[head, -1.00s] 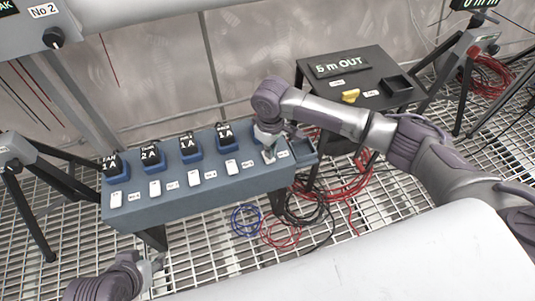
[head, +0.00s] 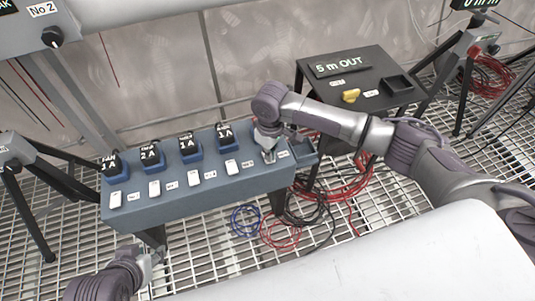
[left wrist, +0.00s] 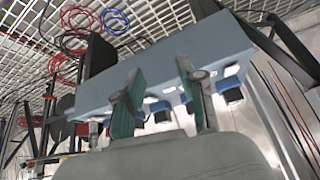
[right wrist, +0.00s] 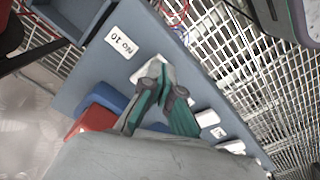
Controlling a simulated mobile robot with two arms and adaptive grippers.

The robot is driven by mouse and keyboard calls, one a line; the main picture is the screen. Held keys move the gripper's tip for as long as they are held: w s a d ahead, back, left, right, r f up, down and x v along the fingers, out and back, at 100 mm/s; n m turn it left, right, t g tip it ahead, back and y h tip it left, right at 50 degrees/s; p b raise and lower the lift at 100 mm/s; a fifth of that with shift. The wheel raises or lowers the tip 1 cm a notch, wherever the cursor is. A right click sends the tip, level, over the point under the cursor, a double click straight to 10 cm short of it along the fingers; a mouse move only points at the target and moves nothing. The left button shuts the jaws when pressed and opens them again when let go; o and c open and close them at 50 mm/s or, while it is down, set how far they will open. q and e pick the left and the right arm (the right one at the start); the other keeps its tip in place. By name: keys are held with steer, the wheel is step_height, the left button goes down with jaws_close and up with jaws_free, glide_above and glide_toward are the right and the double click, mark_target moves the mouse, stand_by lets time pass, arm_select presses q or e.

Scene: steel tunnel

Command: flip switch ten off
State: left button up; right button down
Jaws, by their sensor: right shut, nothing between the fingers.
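The blue-grey switch box (head: 240,185) carries a row of white rocker switches. The label "No 10" (right wrist: 123,43) shows in the right wrist view, beside the white switch (right wrist: 146,70) at the box's right end. My right gripper (right wrist: 162,84) is shut and empty, with its fingertips over that switch and partly hiding it. I cannot tell whether they touch it, nor which way the switch is set. In the head view the right gripper (head: 268,157) points down at the box's right end. My left gripper (left wrist: 160,88) is open and empty, low at the front left in the head view (head: 155,256).
Blue blocks with black tags (head: 190,146) stand along the box's back edge. A black table (head: 350,75) with a "5 m OUT" sign and a yellow piece (head: 351,96) stands behind at the right. Coiled red cables (head: 345,185) lie on the grating below.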

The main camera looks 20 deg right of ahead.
arm_select(q)
steer(key=shift+w+d, duration=0.15)
steer(key=shift+w, duration=0.1)
arm_select(e)
steer(key=shift+f, duration=0.45)
arm_select(q)
steer(key=shift+s+a+r+g+p, duration=0.7)
steer(key=shift+s+g+p, duration=0.8)
steer(key=shift+s, duration=1.15)
arm_select(e)
steer(key=shift+r, duration=1.3)
steer(key=shift+r+p, duration=0.45)
steer(key=shift+p, duration=0.3)
steer(key=shift+r+p, duration=0.35)
steer(key=shift+p, duration=0.1)
steer(key=shift+r+p, duration=0.3)
steer(key=shift+p, duration=0.1)
steer(key=shift+r+p, duration=0.5)
steer(key=shift+p, duration=0.15)
arm_select(q)
step_height(320, 180, down, 21)
steer(key=s+g+p, duration=0.1)
steer(key=shift+s+y+p, duration=0.25)
steer(key=shift+y+p, duration=0.05)
arm_select(e)
steer(key=shift+r, duration=0.6)
arm_select(q)
steer(key=shift+a, duration=0.1)
